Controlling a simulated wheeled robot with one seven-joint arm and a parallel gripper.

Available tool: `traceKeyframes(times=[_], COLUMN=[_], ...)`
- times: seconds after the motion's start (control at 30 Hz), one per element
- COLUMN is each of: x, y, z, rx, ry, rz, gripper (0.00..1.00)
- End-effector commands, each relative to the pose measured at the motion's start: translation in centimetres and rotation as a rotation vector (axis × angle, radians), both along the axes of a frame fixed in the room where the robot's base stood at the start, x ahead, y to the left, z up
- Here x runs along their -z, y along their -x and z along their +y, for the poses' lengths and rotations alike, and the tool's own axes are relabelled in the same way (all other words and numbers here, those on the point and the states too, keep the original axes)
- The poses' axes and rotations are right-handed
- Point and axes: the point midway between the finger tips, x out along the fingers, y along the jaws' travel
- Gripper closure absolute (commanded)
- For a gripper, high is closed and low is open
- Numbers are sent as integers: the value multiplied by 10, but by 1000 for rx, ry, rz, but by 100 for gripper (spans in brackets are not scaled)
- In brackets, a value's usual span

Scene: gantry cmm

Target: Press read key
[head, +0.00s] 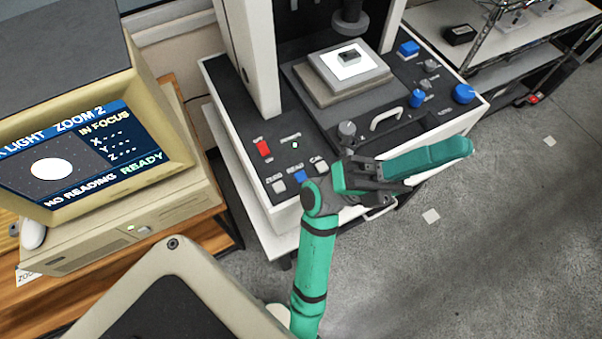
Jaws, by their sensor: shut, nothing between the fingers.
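My gripper (376,182), dark and partly covered by my green arm, is shut and empty near the panel's front edge, to the right of the read key. It looks apart from the key. The monitor (62,169) at left reads NO READING and READY, with IN FOCUS above.
A red switch (263,149) and a small lit lamp (295,145) lie behind the keys. A grey knob (347,129) and a pale handle (385,118) stand near my gripper. A small part (348,56) sits on the stage. Open floor (480,240) lies at right.

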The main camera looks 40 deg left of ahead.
Motion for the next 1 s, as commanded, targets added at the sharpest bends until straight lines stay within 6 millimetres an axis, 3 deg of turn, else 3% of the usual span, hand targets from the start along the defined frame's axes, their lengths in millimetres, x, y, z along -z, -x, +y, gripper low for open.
traceKeyframes(times=[0.17,0.33,0.47,0.67,0.9,1.0], x=[2,27,56,111,166,178], y=[-10,-22,-30,-30,0,13], z=[0,13,36,98,186,209], rx=[-82,-157,-211,-278,-318,-321], ry=[-326,-641,-881,-1234,-1553,-1622], rz=[-33,4,78,269,552,632], gripper=[100,100,100,100,100,100])
